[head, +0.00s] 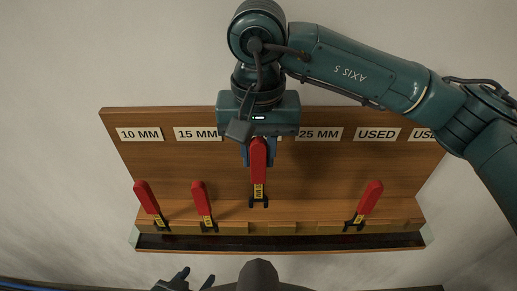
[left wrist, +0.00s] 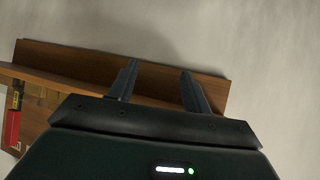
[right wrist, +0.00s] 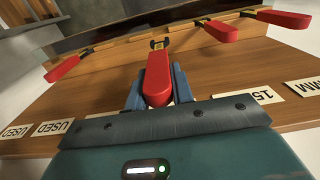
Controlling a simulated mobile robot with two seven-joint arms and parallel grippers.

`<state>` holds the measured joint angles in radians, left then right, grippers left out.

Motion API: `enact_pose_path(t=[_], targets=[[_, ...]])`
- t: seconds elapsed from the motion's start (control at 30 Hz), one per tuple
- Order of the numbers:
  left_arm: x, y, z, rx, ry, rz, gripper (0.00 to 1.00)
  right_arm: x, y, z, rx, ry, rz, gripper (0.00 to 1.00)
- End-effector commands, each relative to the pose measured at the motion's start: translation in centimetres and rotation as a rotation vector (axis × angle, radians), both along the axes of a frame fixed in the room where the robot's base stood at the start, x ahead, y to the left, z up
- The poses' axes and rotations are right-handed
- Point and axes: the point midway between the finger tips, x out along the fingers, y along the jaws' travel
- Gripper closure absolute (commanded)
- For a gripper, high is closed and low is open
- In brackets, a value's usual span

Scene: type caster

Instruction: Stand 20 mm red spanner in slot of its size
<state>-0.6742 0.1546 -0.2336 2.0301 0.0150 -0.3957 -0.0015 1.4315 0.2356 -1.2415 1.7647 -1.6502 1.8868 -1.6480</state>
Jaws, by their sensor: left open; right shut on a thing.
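The red spanner (head: 258,155) has a yellow size label, too small to read, and a black open jaw end pointing down. My right gripper (head: 258,150) is shut on its red handle; the right wrist view also shows the held spanner (right wrist: 158,72) between the fingers. It hangs upright in front of the wooden rack (head: 290,170), between the 15 MM and 25 MM signs, its jaw end seeming above the slotted ledge (head: 285,227). The sign behind my gripper is hidden. My left gripper (head: 188,281) is open and empty, low in front of the rack; its fingers show in the left wrist view (left wrist: 158,88).
Red spanners stand below the 10 MM sign (head: 147,196), below the 15 MM sign (head: 201,198) and near the USED signs (head: 371,195). The ledge between the 15 MM spanner and the right-hand one looks free. A dark trough (head: 280,242) runs along the front.

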Motion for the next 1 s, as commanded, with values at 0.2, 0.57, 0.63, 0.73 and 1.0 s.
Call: enact_pose_path(t=[0.2, 0.57, 0.63, 0.73, 1.0], targets=[[0.4, -0.3, -1.3, -0.007, -0.023, -0.011, 0.51, 0.0, 0.0, -1.7, 0.0, -0.002, -0.001, 1.0], [1.3, -1.5, -1.4, -0.046, -0.086, -0.037, 0.51, 0.0, 0.0, -5.0, 0.0, -0.002, -0.001, 1.0], [1.3, -1.7, -1.5, -0.056, -0.089, -0.037, 0.51, 0.0, 0.0, -5.4, 0.0, -0.002, -0.001, 1.0], [1.4, -1.8, -1.3, -0.065, -0.097, -0.037, 0.51, 0.0, 0.0, -5.7, 0.001, -0.002, -0.001, 1.0], [1.3, -1.9, -1.3, -0.069, -0.096, -0.036, 0.51, 0.0, 0.0, -5.8, 0.0, -0.002, -0.001, 1.0]])
